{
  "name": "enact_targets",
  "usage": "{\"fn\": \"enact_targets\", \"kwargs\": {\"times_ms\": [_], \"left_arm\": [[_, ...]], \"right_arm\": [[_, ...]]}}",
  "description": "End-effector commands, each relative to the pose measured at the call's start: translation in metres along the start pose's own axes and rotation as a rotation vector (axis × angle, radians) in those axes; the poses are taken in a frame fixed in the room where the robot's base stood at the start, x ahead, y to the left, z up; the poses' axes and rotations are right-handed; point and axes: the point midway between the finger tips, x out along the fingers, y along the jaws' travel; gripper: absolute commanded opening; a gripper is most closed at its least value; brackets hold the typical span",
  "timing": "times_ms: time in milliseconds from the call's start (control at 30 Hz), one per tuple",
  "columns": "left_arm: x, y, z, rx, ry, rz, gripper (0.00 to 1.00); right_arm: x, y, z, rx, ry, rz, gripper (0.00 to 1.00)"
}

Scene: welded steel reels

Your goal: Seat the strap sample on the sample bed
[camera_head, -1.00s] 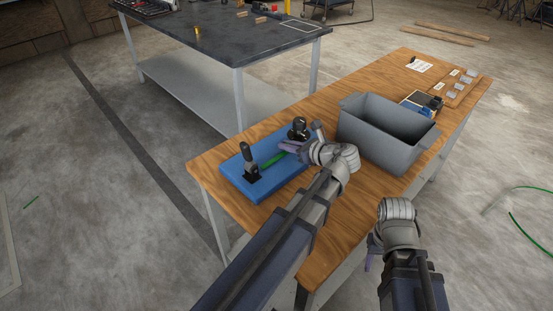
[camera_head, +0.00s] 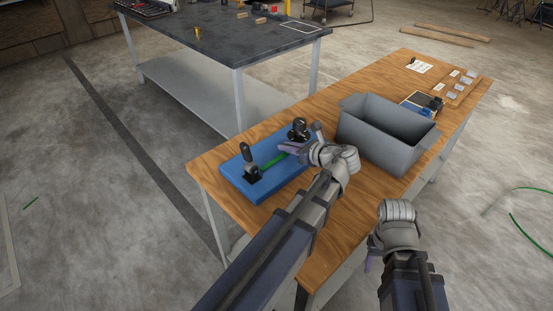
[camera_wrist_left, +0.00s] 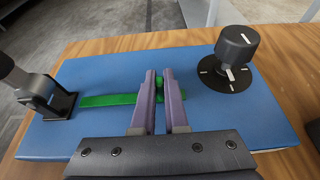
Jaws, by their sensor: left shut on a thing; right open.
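The green strap sample (camera_wrist_left: 108,99) lies along the blue sample bed (camera_head: 228,168), its left end close to the black toggle clamp (camera_wrist_left: 58,104). I cannot tell whether that end is under the clamp. My left gripper (camera_wrist_left: 159,77) is shut on the strap's right part, low over the bed; its fingers hide some of the strap. In the head view the strap (camera_head: 271,161) shows between the clamp (camera_head: 250,172) and my left gripper (camera_head: 303,142). A black knob (camera_wrist_left: 235,48) on a round dial stands on the bed's right. My right gripper (camera_head: 369,258) is open beside the table's front edge.
A grey bin (camera_head: 385,140) stands on the wooden table right of my left gripper. A small blue-black device (camera_head: 425,104) and a board with labels (camera_head: 455,88) lie behind it. A dark-topped bench (camera_head: 225,45) is at the back left.

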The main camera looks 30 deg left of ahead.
Motion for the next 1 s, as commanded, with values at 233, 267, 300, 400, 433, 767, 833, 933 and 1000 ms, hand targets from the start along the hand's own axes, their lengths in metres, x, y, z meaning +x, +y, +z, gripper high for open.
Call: {"fn": "enact_targets", "kwargs": {"times_ms": [233, 267, 300, 400, 433, 767, 833, 933, 1000], "left_arm": [[0.0017, 0.0000, -0.0041, 0.000, 0.000, 0.000, 0.00], [0.0018, 0.0000, -0.0045, 0.000, 0.000, 0.000, 0.00], [0.0021, 0.0000, -0.0050, 0.000, 0.000, 0.000, 0.00], [0.0026, 0.0000, -0.0063, 0.000, 0.000, 0.000, 0.00], [0.0028, 0.0000, -0.0067, 0.000, 0.000, 0.000, 0.00], [0.0028, 0.0000, -0.0071, 0.000, 0.001, 0.000, 0.00], [0.0028, 0.0000, -0.0072, 0.000, 0.001, 0.000, 0.00], [0.0028, 0.0001, -0.0072, 0.000, 0.001, 0.000, 0.17], [0.0028, 0.0000, -0.0071, 0.000, 0.001, 0.000, 0.24]], "right_arm": [[0.0044, -0.0004, -0.0003, 0.000, 0.000, 0.000, 0.50], [0.0048, -0.0005, -0.0003, 0.000, 0.000, 0.000, 0.50], [0.0054, -0.0005, -0.0003, 0.000, 0.000, 0.000, 0.50], [0.0068, -0.0007, -0.0004, 0.000, 0.000, 0.000, 0.50], [0.0072, -0.0007, -0.0004, 0.000, 0.000, 0.000, 0.50], [0.0074, -0.0007, -0.0004, 0.000, 0.000, 0.000, 0.50], [0.0074, -0.0007, -0.0004, 0.000, 0.000, 0.000, 0.50], [0.0074, -0.0007, -0.0004, 0.000, 0.000, 0.000, 0.50], [0.0074, -0.0007, -0.0004, 0.000, 0.000, 0.000, 0.50]]}}
